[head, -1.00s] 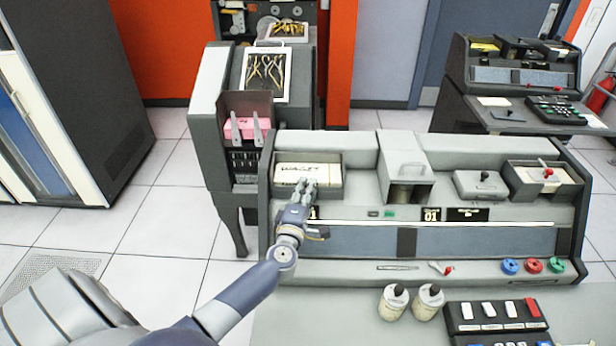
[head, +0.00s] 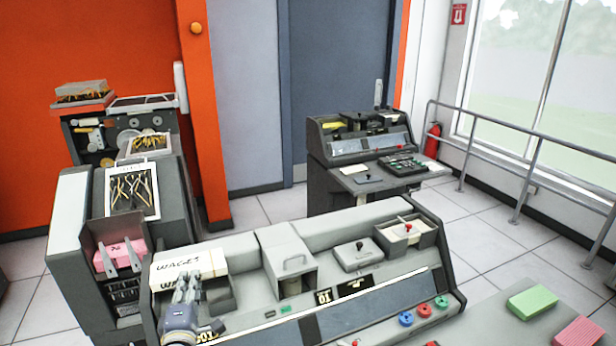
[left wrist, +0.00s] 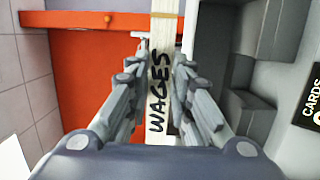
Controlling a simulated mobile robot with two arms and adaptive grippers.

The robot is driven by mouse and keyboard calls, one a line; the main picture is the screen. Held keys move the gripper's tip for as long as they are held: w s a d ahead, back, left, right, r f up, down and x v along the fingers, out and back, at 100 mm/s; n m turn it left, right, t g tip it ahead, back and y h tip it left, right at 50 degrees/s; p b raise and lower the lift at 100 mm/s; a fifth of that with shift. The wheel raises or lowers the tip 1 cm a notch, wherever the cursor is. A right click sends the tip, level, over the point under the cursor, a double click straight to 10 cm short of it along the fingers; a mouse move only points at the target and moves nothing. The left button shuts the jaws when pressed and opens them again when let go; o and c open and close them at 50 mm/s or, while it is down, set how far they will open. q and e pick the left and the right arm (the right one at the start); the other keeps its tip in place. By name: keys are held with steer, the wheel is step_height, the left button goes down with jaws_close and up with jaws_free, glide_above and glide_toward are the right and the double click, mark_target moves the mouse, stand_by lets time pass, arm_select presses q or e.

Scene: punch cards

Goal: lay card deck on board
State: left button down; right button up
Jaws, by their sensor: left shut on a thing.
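The card deck (head: 198,263) is a pale block with "WAGES" written on it in black. It stands at the left bay (head: 220,297) of the grey console, its top rising above the bay's walls. My left gripper (head: 187,287) is at the deck's near side, shut on it. In the left wrist view the deck (left wrist: 160,75) runs between the two fingers (left wrist: 158,85) of my left gripper. The fingers hide part of its sides. I cannot tell which surface is the board. My right gripper is not in view.
A pink card block (head: 122,254) sits in the machine at the left. A green block (head: 532,302) and another pink block (head: 579,334) lie on the grey surface at the lower right. A second console (head: 365,150) stands behind, with open floor around it.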

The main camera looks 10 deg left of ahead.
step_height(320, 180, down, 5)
steer(key=b, duration=0.5)
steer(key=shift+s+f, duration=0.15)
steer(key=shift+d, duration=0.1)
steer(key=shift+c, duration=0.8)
arm_select(q)
steer(key=s+d+m+h, duration=0.2)
steer(key=s+d+h, duration=0.1)
steer(key=s+d, duration=0.6)
steer(key=s+d+m+t+h, duration=0.1)
steer(key=s+d+h, duration=0.2)
steer(key=s+d, duration=0.6)
steer(key=s, duration=0.5)
steer(key=shift+s+d+r+m, duration=0.2)
steer(key=shift+s+r+m, duration=0.1)
steer(key=shift+m, duration=0.1)
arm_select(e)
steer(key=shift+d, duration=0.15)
